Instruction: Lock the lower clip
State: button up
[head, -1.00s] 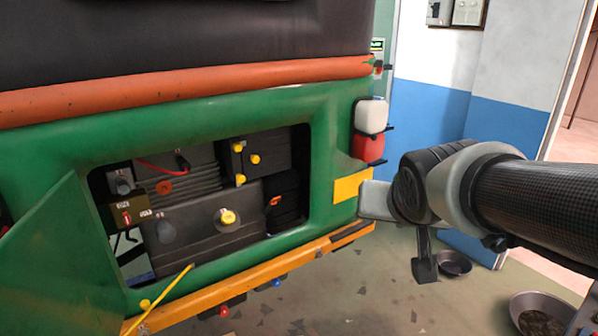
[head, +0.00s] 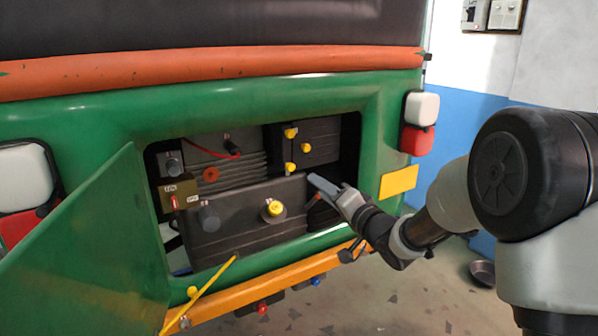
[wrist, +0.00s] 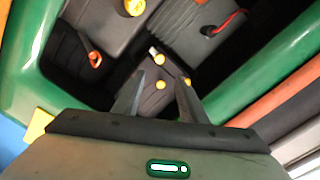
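In the open bay at the back of the green rickshaw (head: 110,120), a dark box (head: 322,136) carries yellow-headed fittings. An upper yellow piece (head: 290,133) and a lower yellow piece (head: 290,168) sit along its left edge, with a yellow knob (head: 305,147) right of them. They look like clips, but their locked state is too small to tell. The lower piece also shows in the wrist view (wrist: 156,54). My gripper (head: 322,184) is at the bay opening, below and right of these pieces. In the wrist view my gripper (wrist: 159,88) is open and empty, its fingers apart.
A large dark box with a yellow cap (head: 273,208) fills the bay's lower part. An orange handle (wrist: 95,59) is on a black part beside it. The green hatch door (head: 95,240) hangs open at left. The orange bumper (head: 285,283) runs below.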

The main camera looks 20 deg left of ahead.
aim_at(292, 168)
jog(key=x, duration=1.4)
jog(key=shift+d, duration=0.1)
grip_shut()
